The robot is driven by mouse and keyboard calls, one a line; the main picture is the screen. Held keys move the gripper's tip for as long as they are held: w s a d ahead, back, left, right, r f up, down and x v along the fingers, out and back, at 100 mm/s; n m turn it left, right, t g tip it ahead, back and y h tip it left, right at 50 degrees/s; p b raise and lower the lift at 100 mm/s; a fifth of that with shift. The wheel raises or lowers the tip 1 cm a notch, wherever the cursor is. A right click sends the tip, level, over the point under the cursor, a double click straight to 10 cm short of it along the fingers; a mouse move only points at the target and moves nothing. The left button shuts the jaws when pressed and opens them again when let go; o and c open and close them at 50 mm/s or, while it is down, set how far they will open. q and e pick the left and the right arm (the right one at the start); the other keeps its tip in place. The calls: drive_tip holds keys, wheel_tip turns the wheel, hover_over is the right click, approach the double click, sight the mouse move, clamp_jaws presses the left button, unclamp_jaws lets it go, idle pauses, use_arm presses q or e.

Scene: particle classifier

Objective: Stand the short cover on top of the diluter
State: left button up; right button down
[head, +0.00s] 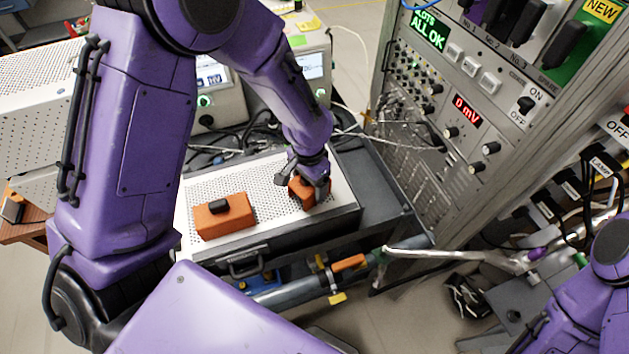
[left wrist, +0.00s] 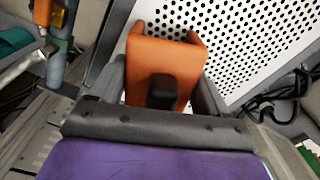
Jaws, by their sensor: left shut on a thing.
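My left gripper (head: 309,190) is shut on the short orange cover (head: 298,191), partly hidden by the fingers in the head view. In the left wrist view, the cover (left wrist: 160,62) sits between the two dark fingers, with its black knob facing the camera. It is over the right part of a box with a white perforated top (head: 262,180). I cannot tell whether it touches that top. A wider orange cover (head: 222,222) with a black knob lies to its left on the same top. No label shows which instrument is the diluter.
Another white perforated housing (head: 35,95) stands at the far left. Instruments with displays (head: 215,85) and loose cables are behind the box. A tall grey rack (head: 440,110) stands to the right.

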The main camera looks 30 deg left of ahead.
use_arm(q)
drive_tip(key=shift+w+a+f, duration=0.2)
drive_tip(key=shift+f, duration=0.1)
drive_tip(key=o, duration=1.1)
drive_tip(key=shift+w, duration=0.15)
drive_tip(key=shift+c, duration=0.2)
drive_tip(key=shift+d, duration=0.15)
drive_tip(key=shift+d+r, duration=0.1)
drive_tip(key=shift+r, duration=0.1)
wheel_tip(320, 180, up, 11)
drive_tip(key=shift+r+b, duration=0.15)
drive_tip(key=shift+b, duration=0.85)
drive_tip(key=shift+r, duration=0.35)
use_arm(e)
drive_tip(key=shift+w+a+f, duration=0.1)
drive_tip(key=shift+w+f, duration=0.05)
drive_tip(key=shift+f, duration=0.4)
drive_tip(key=shift+w+f, duration=0.1)
drive_tip(key=shift+f, duration=0.45)
